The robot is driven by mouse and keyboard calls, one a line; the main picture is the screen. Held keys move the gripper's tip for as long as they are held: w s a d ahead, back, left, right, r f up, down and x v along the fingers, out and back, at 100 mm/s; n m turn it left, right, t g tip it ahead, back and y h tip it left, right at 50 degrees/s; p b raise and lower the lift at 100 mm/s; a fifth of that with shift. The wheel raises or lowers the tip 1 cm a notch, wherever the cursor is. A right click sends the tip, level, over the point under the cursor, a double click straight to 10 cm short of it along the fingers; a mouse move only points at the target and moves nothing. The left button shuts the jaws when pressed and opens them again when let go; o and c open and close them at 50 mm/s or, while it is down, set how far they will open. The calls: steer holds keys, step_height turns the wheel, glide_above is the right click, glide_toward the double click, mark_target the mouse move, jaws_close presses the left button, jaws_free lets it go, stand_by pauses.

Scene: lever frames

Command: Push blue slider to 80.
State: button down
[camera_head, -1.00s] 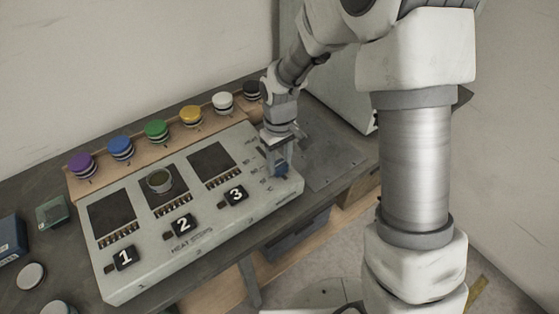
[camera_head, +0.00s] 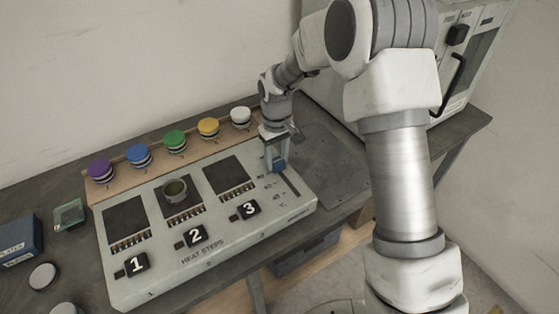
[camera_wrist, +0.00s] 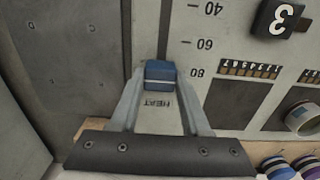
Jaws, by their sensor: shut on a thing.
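The blue slider (camera_head: 279,166) is on the right part of the white HEAT STEPS panel (camera_head: 215,250), toward the far end of its slot. My gripper (camera_head: 277,153) comes down on it from above. In the wrist view the blue slider (camera_wrist: 160,73) sits between the two fingers of my gripper (camera_wrist: 160,80), which are shut on it. The scale beside the slot reads 40, 60 and 80. The slider's block is about level with the 80 mark (camera_wrist: 197,72). The fingers hide part of the slot.
Numbered blocks 1 (camera_head: 136,264), 2 (camera_head: 195,236) and 3 (camera_head: 249,209) sit on the panel. A round cup (camera_head: 175,191) stands on the middle dark plate. Several colored knobs line the back. A grey plate (camera_head: 330,160) lies clear to the right.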

mark_target(276, 160)
steer(key=shift+w+a+r, duration=0.1)
steer(key=shift+w, duration=0.1)
steer(key=shift+c, duration=1.8)
jaws_free()
step_height(276, 160, up, 17)
steer(key=p, duration=0.1)
steer(key=shift+r, duration=0.15)
